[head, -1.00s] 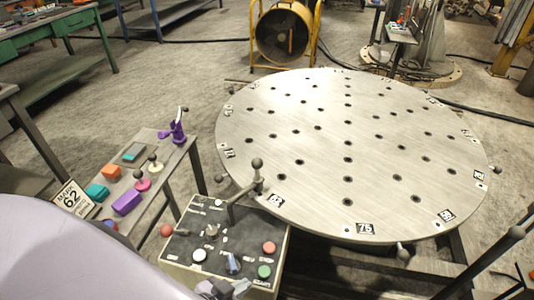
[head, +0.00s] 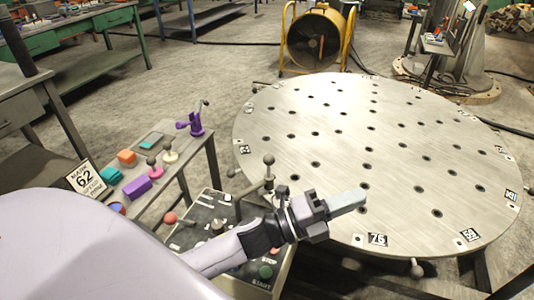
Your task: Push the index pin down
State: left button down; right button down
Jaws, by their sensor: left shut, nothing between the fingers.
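The round steel turntable (head: 400,160) with rows of holes fills the right half of the head view. My left gripper (head: 358,197) is shut and empty. It reaches over the control box and the table's near rim, its fingertips pointing right, to the right of the knob. I cannot tell its height above the table. My right gripper is not in view.
The control box (head: 190,232) with buttons and levers lies under my left arm. A side bench (head: 195,160) at left holds coloured blocks, knobs and a purple clamp (head: 195,124). Another ball handle (head: 417,269) sits at the near rim.

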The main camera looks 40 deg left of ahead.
pick_arm(q)
jog(key=d+r+m+g+h+b, duration=0.1)
jog(key=d+r+m+g+h, duration=0.15)
jog(key=m+g, duration=0.45)
jog(key=d+r+m+g+h+b, duration=0.1)
jog(key=d+r+m+g+h, duration=0.15)
jog(key=m, duration=0.85)
jog(key=m+g+y+b, duration=0.4)
jog(key=m+y+b, duration=0.3)
jog(key=m+y, duration=1.45)
send_near(268, 156)
jog(key=f+m, duration=0.1)
jog(key=f, duration=0.1)
jog(key=w+a+f+h, duration=0.1)
jog(key=f, duration=0.1)
jog(key=f+m+h, duration=0.1)
jog(key=f, duration=0.1)
jog(key=shift+w+a+f+m, duration=0.3)
jog(key=shift+w+a+m, duration=0.05)
jog(key=shift+f, duration=0.1)
